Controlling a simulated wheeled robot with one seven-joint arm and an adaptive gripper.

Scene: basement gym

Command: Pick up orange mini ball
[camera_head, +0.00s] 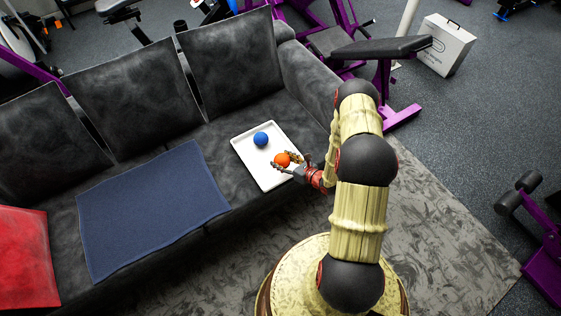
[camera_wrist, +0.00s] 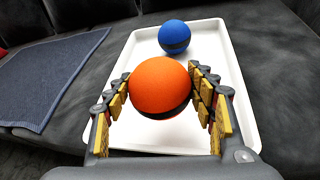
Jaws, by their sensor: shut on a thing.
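The orange mini ball (camera_head: 282,159) is between the fingers of my gripper (camera_head: 283,161), over the front part of a white tray (camera_head: 243,152). In the wrist view the orange ball (camera_wrist: 158,86) has a dark band low on its side, and the fingers of my gripper (camera_wrist: 160,92) touch it on its left and right. My gripper is shut on it. I cannot tell whether the ball still touches the tray (camera_wrist: 215,50). A blue ball (camera_head: 261,139) lies in the tray behind the orange one; it also shows in the wrist view (camera_wrist: 174,37).
The tray lies on the right seat of a dark grey sofa (camera_head: 231,67). A blue cloth (camera_head: 150,208) lies to its left, and a red cushion (camera_head: 26,258) is at the far left. Purple gym equipment (camera_head: 400,118) stands behind the sofa's right arm.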

